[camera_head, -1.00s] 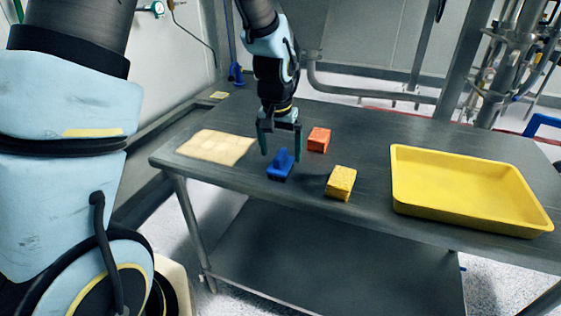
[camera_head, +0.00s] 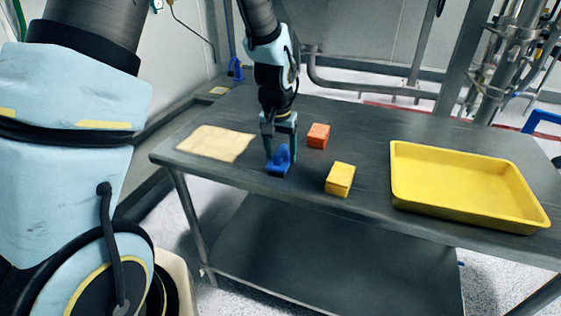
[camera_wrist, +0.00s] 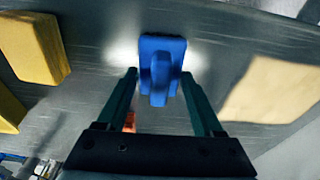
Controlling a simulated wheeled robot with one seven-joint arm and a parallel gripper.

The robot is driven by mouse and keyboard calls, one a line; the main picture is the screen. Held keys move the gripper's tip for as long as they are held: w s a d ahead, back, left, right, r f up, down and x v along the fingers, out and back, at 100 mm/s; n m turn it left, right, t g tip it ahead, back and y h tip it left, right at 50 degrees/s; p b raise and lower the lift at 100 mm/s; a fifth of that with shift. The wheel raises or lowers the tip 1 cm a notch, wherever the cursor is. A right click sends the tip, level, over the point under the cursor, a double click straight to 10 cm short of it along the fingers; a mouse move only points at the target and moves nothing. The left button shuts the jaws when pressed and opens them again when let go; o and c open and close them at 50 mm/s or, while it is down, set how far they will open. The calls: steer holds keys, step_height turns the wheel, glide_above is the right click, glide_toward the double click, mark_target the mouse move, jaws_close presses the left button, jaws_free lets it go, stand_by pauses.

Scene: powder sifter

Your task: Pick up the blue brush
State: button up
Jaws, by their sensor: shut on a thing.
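The blue brush (camera_head: 279,168) sits on the dark metal table with its handle up, near the table's front left part. In the wrist view the brush (camera_wrist: 161,48) is straight ahead, its handle between the two dark green fingers. My gripper (camera_head: 281,154) points down over it and is shut on the handle. In the wrist view my gripper (camera_wrist: 159,76) has one finger on each side of the handle. The brush appears to rest on the table still.
An orange-red block (camera_head: 318,135) lies close behind and right of the brush. A yellow block (camera_head: 340,179) lies to its right, and a yellow tray (camera_head: 470,186) farther right. A flat beige sheet (camera_head: 215,143) lies to the left. The table front edge is near.

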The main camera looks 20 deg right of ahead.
mark_target(280, 149)
steer(key=c, duration=0.5)
step_height(280, 149, up, 10)
steer(key=shift+r+b, duration=0.1)
steer(key=shift+b, duration=1.1)
